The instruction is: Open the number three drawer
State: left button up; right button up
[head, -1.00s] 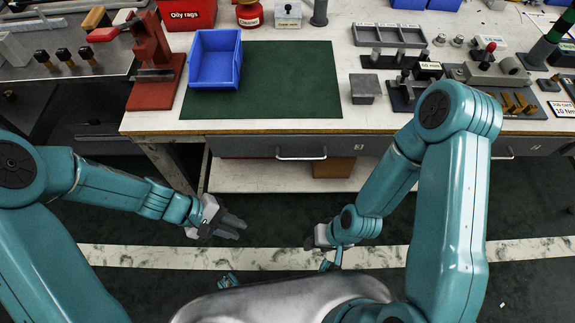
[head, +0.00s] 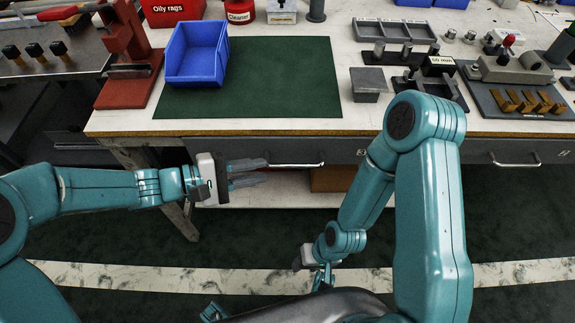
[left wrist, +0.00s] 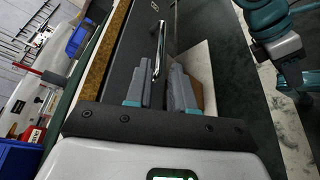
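The drawer (head: 225,151) is a dark grey front under the bench top, below the green mat, with a silver bar handle (head: 300,165). A small label at its right end is partly hidden by my right arm; it reads 3 in the earlier view. The drawer looks closed. My left gripper (head: 262,174) is at the left part of the handle, fingers pointing right.
Another drawer with a handle (head: 515,162) is at the right. On the bench are a blue bin (head: 196,55), a red press (head: 128,70), a grey block (head: 368,85) and several fixtures. A cardboard box (head: 330,179) sits on the shelf below.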

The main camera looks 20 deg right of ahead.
aim_at(281, 167)
pick_arm(q)
jog(key=b+x, duration=0.1)
jog(key=x, duration=0.7)
grip_shut()
